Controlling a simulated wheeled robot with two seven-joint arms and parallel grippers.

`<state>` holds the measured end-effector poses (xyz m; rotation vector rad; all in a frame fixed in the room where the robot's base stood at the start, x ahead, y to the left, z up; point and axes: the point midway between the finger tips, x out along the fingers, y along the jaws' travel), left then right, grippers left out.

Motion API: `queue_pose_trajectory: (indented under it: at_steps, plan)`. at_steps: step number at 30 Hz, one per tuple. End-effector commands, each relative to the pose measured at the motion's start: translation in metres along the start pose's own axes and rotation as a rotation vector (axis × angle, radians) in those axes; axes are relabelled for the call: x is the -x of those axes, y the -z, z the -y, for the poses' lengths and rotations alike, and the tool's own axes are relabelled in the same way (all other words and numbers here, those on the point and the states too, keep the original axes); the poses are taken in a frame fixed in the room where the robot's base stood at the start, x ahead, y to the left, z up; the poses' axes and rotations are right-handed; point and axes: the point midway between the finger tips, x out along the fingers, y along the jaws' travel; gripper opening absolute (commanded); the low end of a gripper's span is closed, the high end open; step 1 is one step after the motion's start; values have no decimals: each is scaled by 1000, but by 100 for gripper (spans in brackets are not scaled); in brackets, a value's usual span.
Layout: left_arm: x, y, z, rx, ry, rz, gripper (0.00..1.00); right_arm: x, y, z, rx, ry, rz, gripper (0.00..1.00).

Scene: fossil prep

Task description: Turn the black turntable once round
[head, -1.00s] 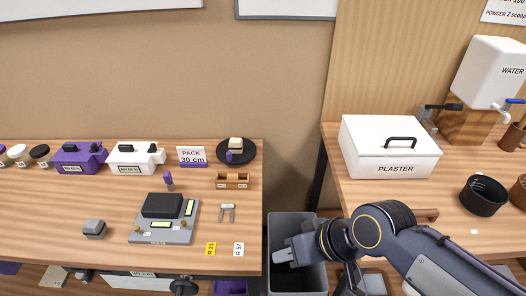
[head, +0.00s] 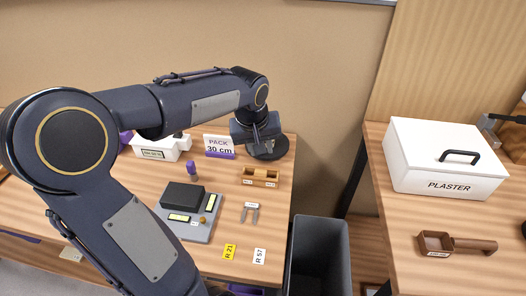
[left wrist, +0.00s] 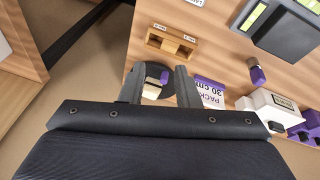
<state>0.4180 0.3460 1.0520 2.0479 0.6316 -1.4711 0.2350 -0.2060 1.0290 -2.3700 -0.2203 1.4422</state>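The black turntable (head: 275,152) is a round disc near the back right corner of the left table, mostly hidden by my left gripper in the head view. My left gripper (head: 262,147) reaches over it from behind and above. In the left wrist view the fingers of my left gripper (left wrist: 160,88) are spread, with the turntable (left wrist: 172,88) showing beyond and between them. A cream block (left wrist: 151,89) and a purple piece (left wrist: 164,77) are on the disc; I cannot tell whether the fingers touch anything. My right gripper is out of view.
A PACK 30 cm sign (head: 219,147) stands left of the turntable, and a wooden holder (head: 261,177) in front. A grey scale (head: 188,212) and a purple-topped item (head: 192,170) are nearby. A grey bin (head: 318,262) fills the gap before the PLASTER box (head: 445,160).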

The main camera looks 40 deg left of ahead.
Motion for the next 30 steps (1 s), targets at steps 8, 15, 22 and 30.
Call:
queue_pose_trajectory:
  at_steps: [8,15,22,30]
  plan:
    - [-106,101,0,278,218,-90,29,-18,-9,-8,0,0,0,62]
    - [-149,133,4,391,291,-153,29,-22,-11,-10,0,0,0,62]
    - [-174,137,12,404,300,-157,29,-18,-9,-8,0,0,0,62]
    - [-212,141,25,403,299,-156,29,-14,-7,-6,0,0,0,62]
